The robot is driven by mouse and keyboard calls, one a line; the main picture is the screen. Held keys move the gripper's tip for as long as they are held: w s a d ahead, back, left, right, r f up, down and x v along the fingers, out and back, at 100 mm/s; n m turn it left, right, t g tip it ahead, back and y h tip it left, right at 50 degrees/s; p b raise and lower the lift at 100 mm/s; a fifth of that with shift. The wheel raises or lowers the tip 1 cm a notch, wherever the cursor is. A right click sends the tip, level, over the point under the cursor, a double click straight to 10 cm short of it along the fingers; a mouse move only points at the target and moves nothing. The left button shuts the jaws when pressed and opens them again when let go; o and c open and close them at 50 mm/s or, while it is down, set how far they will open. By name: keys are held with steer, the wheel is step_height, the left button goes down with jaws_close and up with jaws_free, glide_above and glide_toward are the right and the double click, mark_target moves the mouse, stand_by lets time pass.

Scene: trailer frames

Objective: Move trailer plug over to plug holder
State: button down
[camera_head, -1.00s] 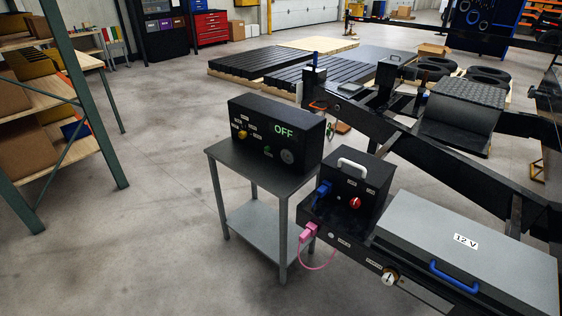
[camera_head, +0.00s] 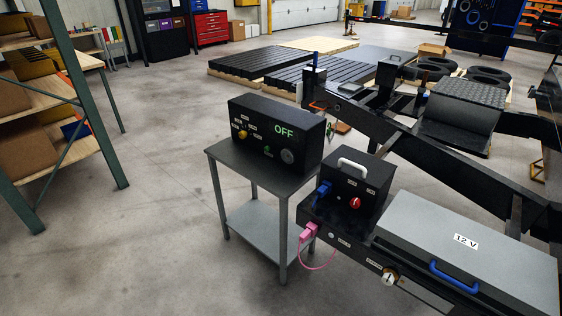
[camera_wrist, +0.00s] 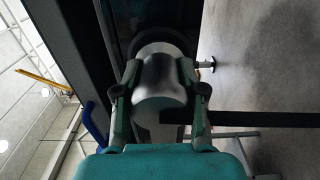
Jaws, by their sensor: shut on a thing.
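In the wrist view, my gripper (camera_wrist: 158,98) has its teal fingers closed on both sides of a pale grey, rounded, cylinder-like thing (camera_wrist: 158,103), which appears to be the trailer plug. Its far end points at a dark round part with a grey rim (camera_wrist: 163,46); I cannot tell whether they touch. I cannot tell for sure which part is the plug holder. My gripper does not show in the head view. There, a blue plug (camera_head: 322,190) sits on the black control box and a pink plug (camera_head: 309,231) with a pink cable hangs below it.
The black trailer frame (camera_head: 455,165) runs across the right. A grey 12 V box (camera_head: 490,235) with a blue handle is in front. A grey cart (camera_head: 245,163) carries a black box reading OFF (camera_head: 277,133). A shelf rack (camera_head: 85,95) stands left; the floor between is clear.

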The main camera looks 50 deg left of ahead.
steer(key=shift+w, duration=0.25)
steer(key=c, duration=0.6)
jaws_free()
steer(key=s, duration=0.4)
steer(key=s+d, duration=0.1)
steer(key=s, duration=0.7)
steer(key=shift+d, duration=0.15)
